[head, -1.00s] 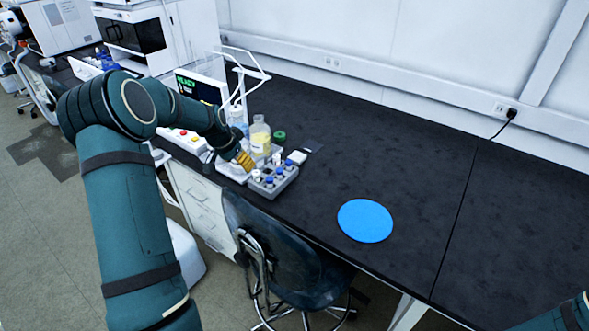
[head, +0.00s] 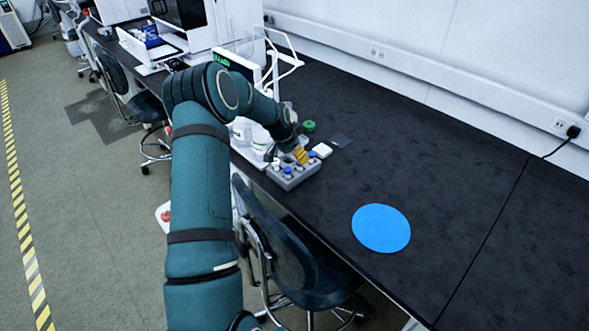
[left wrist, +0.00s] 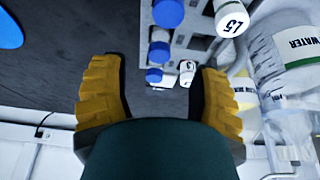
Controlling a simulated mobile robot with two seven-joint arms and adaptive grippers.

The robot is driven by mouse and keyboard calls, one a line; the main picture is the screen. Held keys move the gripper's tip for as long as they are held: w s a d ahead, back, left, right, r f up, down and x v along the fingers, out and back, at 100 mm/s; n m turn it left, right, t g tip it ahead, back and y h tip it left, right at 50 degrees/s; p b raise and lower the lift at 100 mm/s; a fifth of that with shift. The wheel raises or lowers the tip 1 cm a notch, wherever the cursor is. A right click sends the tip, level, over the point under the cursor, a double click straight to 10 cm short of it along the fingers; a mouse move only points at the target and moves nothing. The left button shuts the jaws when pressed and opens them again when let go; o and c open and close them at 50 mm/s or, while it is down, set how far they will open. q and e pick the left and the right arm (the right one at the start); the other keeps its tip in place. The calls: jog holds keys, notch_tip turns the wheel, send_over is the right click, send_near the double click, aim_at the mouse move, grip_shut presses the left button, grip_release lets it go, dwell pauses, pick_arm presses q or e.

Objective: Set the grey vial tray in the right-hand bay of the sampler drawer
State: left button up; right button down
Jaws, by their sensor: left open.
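The grey vial tray (head: 293,182) sits on the black bench near its front edge, holding several blue-capped and white-capped vials. My left gripper (head: 301,156) has yellow fingers and is at the tray's back side, just above it. In the left wrist view the open fingers (left wrist: 162,85) are wide apart, with the tray (left wrist: 181,42) and its vials ahead between them. I cannot tell whether they touch it. At the back left, a white drawer-like unit (head: 150,48) with blue items stands out from an instrument; its bays are too small to make out. My right gripper is out of view.
A blue disc (head: 381,228) lies flat on clear bench to the right. A green cap (head: 309,126) and a white block (head: 322,150) are close to the tray. Bottles, one labelled water (left wrist: 290,50), stand beside the gripper. A chair (head: 290,255) stands at the bench front.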

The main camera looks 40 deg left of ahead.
aim_at(293, 162)
pick_arm(q)
jog(key=shift+b+x, duration=0.4)
jog(key=shift+x, duration=2.6)
jog(key=shift+w+r, duration=0.1)
jog(key=shift+w, duration=0.05)
grip_shut()
